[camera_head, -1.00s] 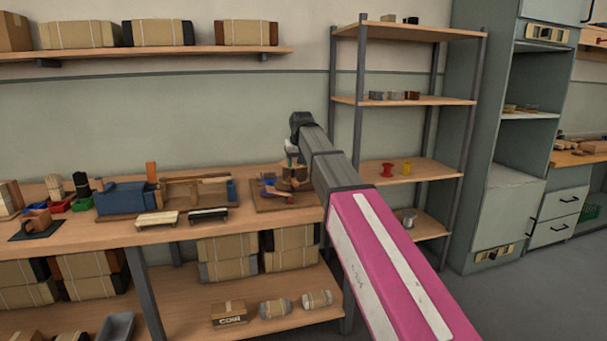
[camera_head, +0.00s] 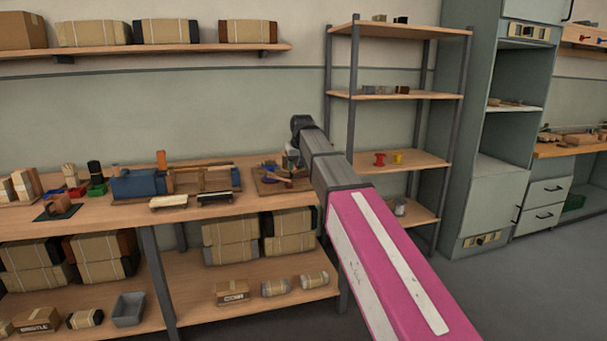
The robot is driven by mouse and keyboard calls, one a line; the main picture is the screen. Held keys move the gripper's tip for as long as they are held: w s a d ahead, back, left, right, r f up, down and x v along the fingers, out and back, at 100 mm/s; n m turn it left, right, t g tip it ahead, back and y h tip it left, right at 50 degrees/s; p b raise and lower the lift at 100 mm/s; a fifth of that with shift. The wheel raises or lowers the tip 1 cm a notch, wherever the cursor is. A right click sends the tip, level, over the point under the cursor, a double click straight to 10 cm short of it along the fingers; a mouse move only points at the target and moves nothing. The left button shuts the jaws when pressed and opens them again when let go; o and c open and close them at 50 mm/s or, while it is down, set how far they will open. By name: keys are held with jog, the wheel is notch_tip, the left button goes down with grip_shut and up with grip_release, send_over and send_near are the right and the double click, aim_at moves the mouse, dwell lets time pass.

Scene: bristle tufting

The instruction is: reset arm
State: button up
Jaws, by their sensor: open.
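My arm reaches from the lower right toward the workbench (camera_head: 110,212), with a pink and white link, then grey links up to a dark joint. My gripper (camera_head: 291,158) hangs below that joint at the far end, small and partly hidden behind the grey link. It appears above or near a wooden board (camera_head: 262,183) with small blue, red and brown items at the bench's right end. I cannot make out anything held in it.
A blue vise-like tool (camera_head: 133,184), small colored bins and two brushes (camera_head: 168,202) are on the bench. Boxes and a grey tray (camera_head: 128,309) fill the lower shelf. A rack (camera_head: 432,158) and grey cabinet (camera_head: 490,210) stand right. Floor at right is clear.

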jog(key=s+d+f+m+g, duration=0.1)
jog(key=s+d+f, duration=0.3)
jog(key=f, duration=0.4)
jog(key=s+d+f, duration=0.4)
jog(key=f, duration=0.4)
jog(key=s+d+f+m+g, duration=0.1)
jog(key=s+d+f, duration=0.4)
jog(key=f, duration=0.2)
jog(key=s+d+f+g, duration=0.1)
jog(key=s+d+f, duration=0.3)
jog(key=s+f, duration=0.3)
jog(key=s+d+f+m+g+h, duration=0.1)
jog(key=s+d+f, duration=0.3)
jog(key=s+f, duration=0.3)
jog(key=s, duration=0.2)
jog(key=shift+s+f, duration=0.4)
